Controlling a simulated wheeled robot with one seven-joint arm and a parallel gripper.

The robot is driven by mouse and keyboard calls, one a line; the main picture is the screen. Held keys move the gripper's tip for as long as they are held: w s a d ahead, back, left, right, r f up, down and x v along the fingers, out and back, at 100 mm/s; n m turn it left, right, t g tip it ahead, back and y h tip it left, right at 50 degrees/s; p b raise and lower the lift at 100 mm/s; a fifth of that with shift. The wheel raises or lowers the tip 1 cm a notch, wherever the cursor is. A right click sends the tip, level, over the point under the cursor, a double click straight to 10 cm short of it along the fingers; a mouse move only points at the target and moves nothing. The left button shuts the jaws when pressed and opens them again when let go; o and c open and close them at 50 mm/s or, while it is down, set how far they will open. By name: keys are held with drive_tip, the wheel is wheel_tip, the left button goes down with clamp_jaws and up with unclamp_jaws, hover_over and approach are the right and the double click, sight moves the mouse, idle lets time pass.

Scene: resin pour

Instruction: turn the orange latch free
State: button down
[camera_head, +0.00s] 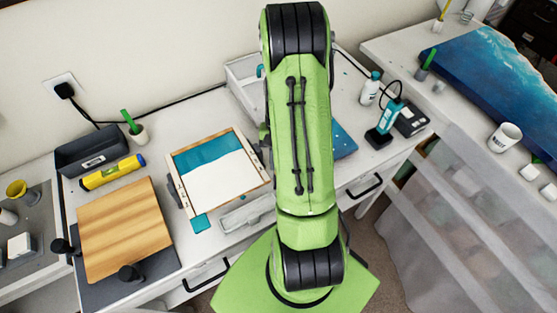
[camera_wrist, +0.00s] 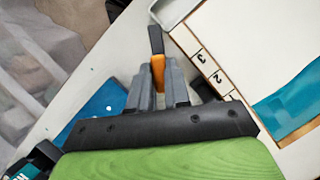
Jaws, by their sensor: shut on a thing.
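The orange latch (camera_wrist: 157,64) shows in the wrist view as a small orange piece with a dark upper end (camera_wrist: 155,38). My gripper (camera_wrist: 158,76) has its two grey fingers closed around the orange part, one on each side. The dark end sticks out beyond the fingertips. What the latch is fixed to is hidden by the fingers. In the head view my green arm covers the gripper and the latch. A wooden frame (camera_head: 183,200) with a teal and white panel lies left of the arm; its numbered edge (camera_wrist: 205,62) shows right of the fingers in the wrist view.
A white tray (camera_head: 240,72) stands behind the arm. A blue board (camera_head: 342,142) lies right of it, with a teal bottle device (camera_head: 388,117) and a white bottle (camera_head: 370,88) beyond. A wooden board (camera_head: 125,228) and a yellow tube (camera_head: 112,172) are at left.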

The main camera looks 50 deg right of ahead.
drive_tip(key=n, duration=0.2)
drive_tip(key=n+g+h, duration=0.1)
drive_tip(key=n, duration=0.1)
drive_tip(key=n+h, duration=0.1)
drive_tip(key=n, duration=0.1)
drive_tip(key=shift+a+f+n+g+b, duration=0.2)
drive_tip(key=shift+a+n+g+b, duration=0.05)
drive_tip(key=shift+n+g+b, duration=0.05)
idle(0.5)
drive_tip(key=c, duration=1.1)
unclamp_jaws()
drive_tip(key=shift+r, duration=0.1)
drive_tip(key=p+v, duration=0.1)
drive_tip(key=v, duration=1.4)
drive_tip(key=shift+w+r+p, duration=0.2)
drive_tip(key=shift+r+p, duration=0.15)
